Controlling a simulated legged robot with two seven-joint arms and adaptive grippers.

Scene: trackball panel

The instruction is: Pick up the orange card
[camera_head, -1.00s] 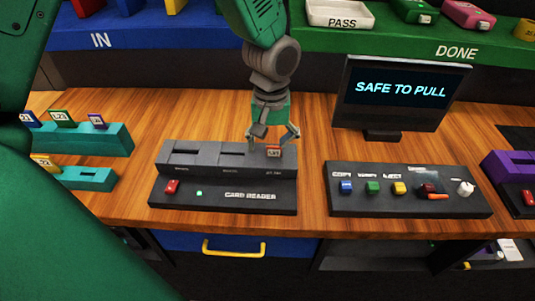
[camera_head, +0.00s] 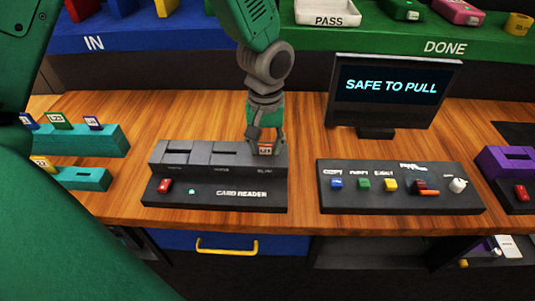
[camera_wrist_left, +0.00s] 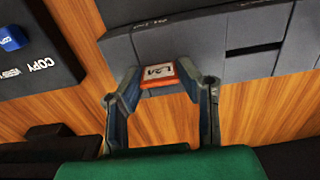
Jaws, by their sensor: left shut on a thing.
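The orange card (camera_head: 265,150) stands in the right-hand slot of the dark card reader (camera_head: 215,195). Its white label shows in the left wrist view, where the orange card (camera_wrist_left: 158,74) lies between the two fingertips. My left gripper (camera_head: 265,147) is shut on the card from above, with one finger on each side of it. The left gripper (camera_wrist_left: 160,85) also shows in the wrist view. The card's lower part is hidden in the reader. My right gripper is not in view.
A monitor (camera_head: 392,92) reading "SAFE TO PULL" stands behind a button panel (camera_head: 400,200) to the right. Teal racks (camera_head: 100,140) with several cards stand at the left. A purple unit (camera_head: 505,165) is at the right edge. Bare wood lies around the reader.

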